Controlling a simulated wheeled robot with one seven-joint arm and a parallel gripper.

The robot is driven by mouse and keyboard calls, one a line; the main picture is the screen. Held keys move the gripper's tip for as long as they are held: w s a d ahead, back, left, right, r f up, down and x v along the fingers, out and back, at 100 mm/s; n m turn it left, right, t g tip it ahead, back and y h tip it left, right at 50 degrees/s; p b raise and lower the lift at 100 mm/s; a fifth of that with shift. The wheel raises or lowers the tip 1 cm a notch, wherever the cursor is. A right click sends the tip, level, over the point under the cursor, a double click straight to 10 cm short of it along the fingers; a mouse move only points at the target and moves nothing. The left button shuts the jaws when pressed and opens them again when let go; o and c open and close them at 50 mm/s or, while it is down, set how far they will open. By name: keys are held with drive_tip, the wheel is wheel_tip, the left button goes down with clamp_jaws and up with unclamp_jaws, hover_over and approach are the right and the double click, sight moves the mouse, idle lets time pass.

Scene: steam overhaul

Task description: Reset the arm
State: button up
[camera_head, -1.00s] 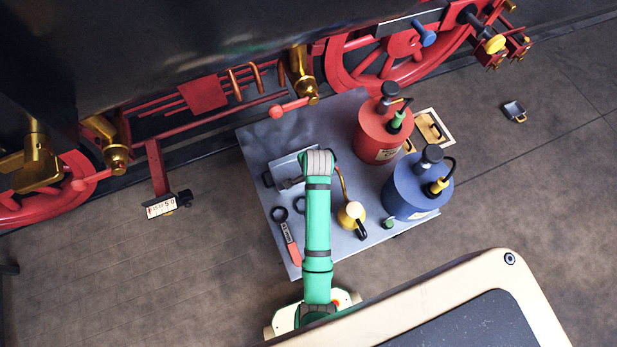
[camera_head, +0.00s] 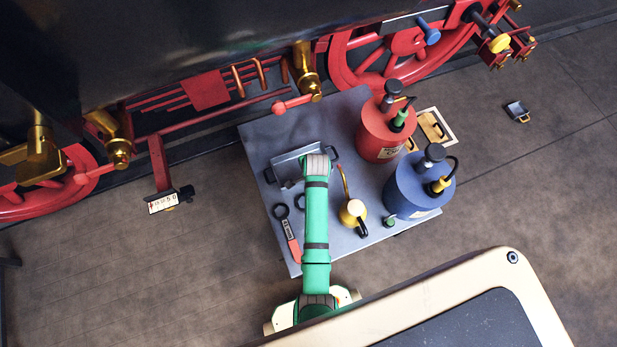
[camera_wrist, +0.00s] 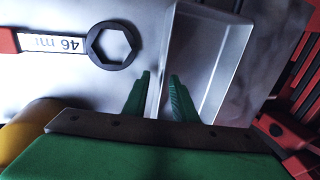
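My green arm (camera_head: 316,225) reaches over the grey table (camera_head: 265,140) in the head view, and it hides my gripper there. In the wrist view my gripper (camera_wrist: 159,84) has its two green fingers apart, with nothing clearly held between them. A metal tray (camera_wrist: 213,60) lies beyond the fingers, and its left wall runs through the gap between them. Whether the fingers touch that wall I cannot tell. The tray also shows in the head view (camera_head: 284,165), partly covered by my arm.
A red-handled wrench (camera_head: 290,236), a yellow oil can (camera_head: 351,212), a red can (camera_head: 381,138) and a blue can (camera_head: 408,193) stand or lie on the table. Red locomotive wheels (camera_head: 393,75) border it at the back. Open floor (camera_head: 120,270) lies left.

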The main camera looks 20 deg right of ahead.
drive_tip(key=shift+c, duration=0.3)
clamp_jaws()
drive_tip(key=shift+w+r, duration=0.1)
idle(1.3)
